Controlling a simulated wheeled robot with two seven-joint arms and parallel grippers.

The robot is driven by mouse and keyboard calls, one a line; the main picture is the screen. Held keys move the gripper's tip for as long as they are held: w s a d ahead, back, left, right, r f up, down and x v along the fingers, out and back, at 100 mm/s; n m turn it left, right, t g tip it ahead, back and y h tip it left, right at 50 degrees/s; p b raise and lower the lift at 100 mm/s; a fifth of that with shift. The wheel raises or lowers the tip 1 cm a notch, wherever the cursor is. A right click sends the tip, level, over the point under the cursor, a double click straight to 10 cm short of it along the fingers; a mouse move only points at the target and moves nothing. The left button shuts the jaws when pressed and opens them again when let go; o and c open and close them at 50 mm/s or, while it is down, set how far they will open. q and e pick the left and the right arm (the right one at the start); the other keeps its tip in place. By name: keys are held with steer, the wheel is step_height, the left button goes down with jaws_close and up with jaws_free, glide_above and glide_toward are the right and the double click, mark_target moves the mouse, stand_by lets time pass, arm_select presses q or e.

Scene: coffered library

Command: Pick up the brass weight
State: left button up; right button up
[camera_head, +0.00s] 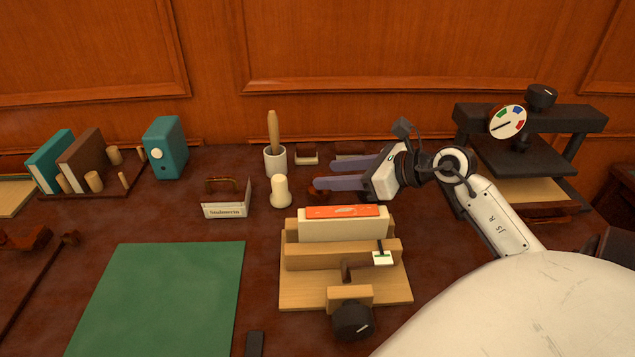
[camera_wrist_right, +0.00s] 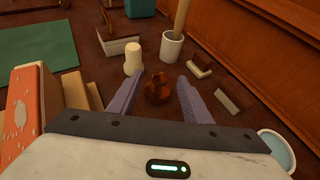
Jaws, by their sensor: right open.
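The brass weight (camera_wrist_right: 157,88) is a small, rounded, dark golden-brown object with a knob on top, standing on the dark desktop. In the right wrist view it lies between the two purple-grey fingers of my right gripper (camera_wrist_right: 160,78), which is open with nothing held. In the head view my right gripper (camera_head: 325,180) reaches leftward low over the desk, and its fingers largely hide the weight. I cannot tell from these views whether a finger touches it. My left gripper is not in view.
A cream, rounded piece (camera_head: 280,191) and a pot (camera_head: 275,160) with a wooden handle stand close left of the fingers. A wooden clamp (camera_head: 345,290) holding a cream block is in front. A black press (camera_head: 530,150) stands right. The green mat (camera_head: 160,295) is bare.

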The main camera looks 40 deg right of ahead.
mark_target(320, 175)
steer(key=x, duration=0.4)
steer(key=shift+w+f, duration=0.25)
steer(key=shift+f, duration=0.05)
jaws_close()
steer(key=shift+r, duration=0.1)
